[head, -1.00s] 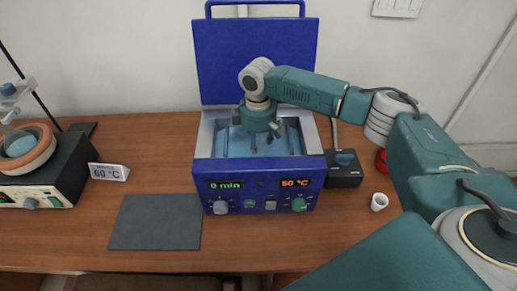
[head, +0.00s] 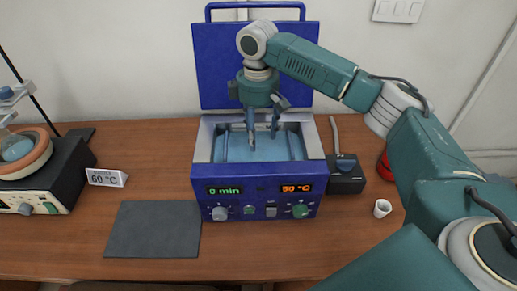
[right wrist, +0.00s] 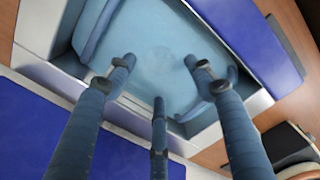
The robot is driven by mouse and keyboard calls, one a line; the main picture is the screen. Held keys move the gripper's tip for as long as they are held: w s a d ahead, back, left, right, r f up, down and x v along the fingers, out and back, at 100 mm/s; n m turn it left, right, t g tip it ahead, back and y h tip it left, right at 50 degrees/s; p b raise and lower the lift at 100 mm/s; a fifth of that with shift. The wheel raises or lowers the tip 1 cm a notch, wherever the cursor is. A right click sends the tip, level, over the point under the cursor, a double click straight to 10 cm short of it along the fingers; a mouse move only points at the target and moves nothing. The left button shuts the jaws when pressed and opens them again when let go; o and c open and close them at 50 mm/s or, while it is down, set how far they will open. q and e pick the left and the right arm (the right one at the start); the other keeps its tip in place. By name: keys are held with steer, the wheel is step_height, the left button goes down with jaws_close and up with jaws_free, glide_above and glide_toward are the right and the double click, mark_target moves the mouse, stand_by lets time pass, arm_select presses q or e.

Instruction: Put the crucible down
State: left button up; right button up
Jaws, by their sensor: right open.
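A small white crucible-like cup (head: 382,208) stands upright on the table, right of the blue bath. My right gripper (head: 262,138) points down over the open basin of the blue bath (head: 205,180). Its fingers are spread with nothing between them, which also shows in the right wrist view (right wrist: 157,72). Below the fingers the basin's pale blue inside (right wrist: 150,30) shows only a faint round mark (right wrist: 160,57); I cannot tell what it is. My left gripper is out of view.
The bath's blue lid (head: 215,60) stands open behind the basin. A dark grey mat (head: 153,230) and a "60 °C" sign (head: 106,178) lie to the left, near a heating device (head: 45,190). A dark box (head: 346,182) stands right of the bath.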

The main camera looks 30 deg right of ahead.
steer(key=shift+r, duration=1.45)
steer(key=shift+c, duration=0.2)
